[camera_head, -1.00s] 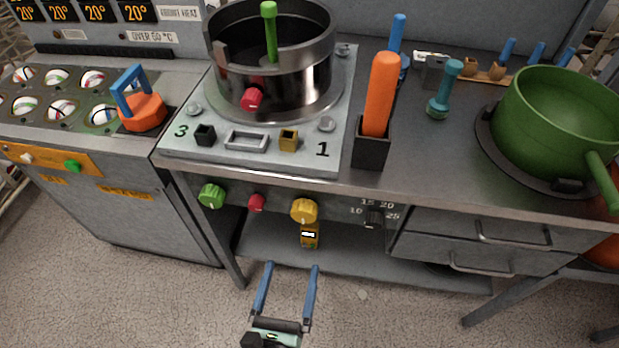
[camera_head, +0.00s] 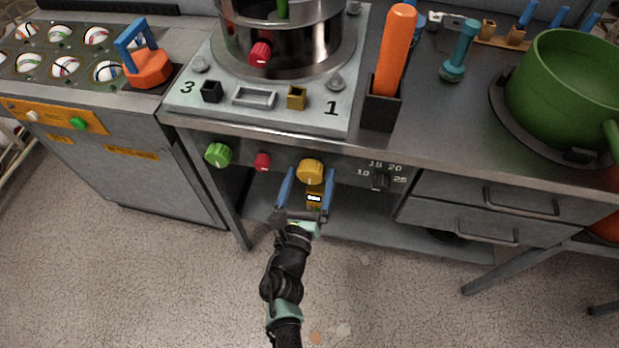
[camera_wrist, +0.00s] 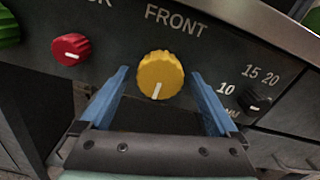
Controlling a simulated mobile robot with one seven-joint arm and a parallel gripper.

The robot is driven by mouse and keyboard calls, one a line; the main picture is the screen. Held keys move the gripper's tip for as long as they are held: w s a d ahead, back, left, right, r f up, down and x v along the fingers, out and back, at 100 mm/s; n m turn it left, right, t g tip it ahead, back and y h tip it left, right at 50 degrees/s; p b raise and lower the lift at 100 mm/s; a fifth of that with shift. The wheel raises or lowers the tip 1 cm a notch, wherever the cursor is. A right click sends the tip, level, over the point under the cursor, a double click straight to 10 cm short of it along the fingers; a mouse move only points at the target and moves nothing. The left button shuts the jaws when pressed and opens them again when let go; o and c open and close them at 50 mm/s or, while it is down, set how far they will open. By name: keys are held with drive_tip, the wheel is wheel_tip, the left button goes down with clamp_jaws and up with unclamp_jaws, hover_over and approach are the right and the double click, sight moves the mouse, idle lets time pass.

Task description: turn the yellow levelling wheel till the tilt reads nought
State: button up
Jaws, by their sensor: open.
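The yellow wheel (camera_head: 312,172) is a ribbed knob with a white mark, on the front panel below the press. In the wrist view the yellow wheel (camera_wrist: 160,75) sits under the word FRONT, its white mark pointing down. My gripper (camera_head: 308,177) is open, its blue fingers on either side of the wheel; in the wrist view my gripper (camera_wrist: 160,72) shows a gap between each finger and the wheel.
A red knob (camera_head: 263,161) and a green knob (camera_head: 218,155) are left of the wheel. A black dial (camera_head: 380,180) with numbers is to the right. The counter edge (camera_head: 300,140) overhangs above the panel. The floor in front is clear.

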drive_tip(key=c, duration=1.4)
drive_tip(key=shift+m+b, duration=0.3)
drive_tip(key=shift+b, duration=0.05)
drive_tip(key=m+b, duration=0.1)
drive_tip(key=m, duration=0.1)
drive_tip(key=m+b, duration=0.1)
drive_tip(key=b, duration=0.1)
drive_tip(key=shift+f+m, duration=0.2)
drive_tip(key=shift+m, duration=0.2)
drive_tip(key=m+b, duration=0.3)
drive_tip(key=m, duration=0.2)
drive_tip(key=shift+w+b, duration=0.1)
drive_tip(key=shift+b, duration=0.2)
drive_tip(key=m+b, duration=0.3)
drive_tip(key=m, duration=0.2)
drive_tip(key=shift+a+r+m, duration=0.1)
drive_tip(key=shift+m, duration=0.3)
drive_tip(key=shift+r+m+b, duration=0.15)
drive_tip(key=shift+m+b, duration=1.3)
drive_tip(key=shift+m, duration=0.85)
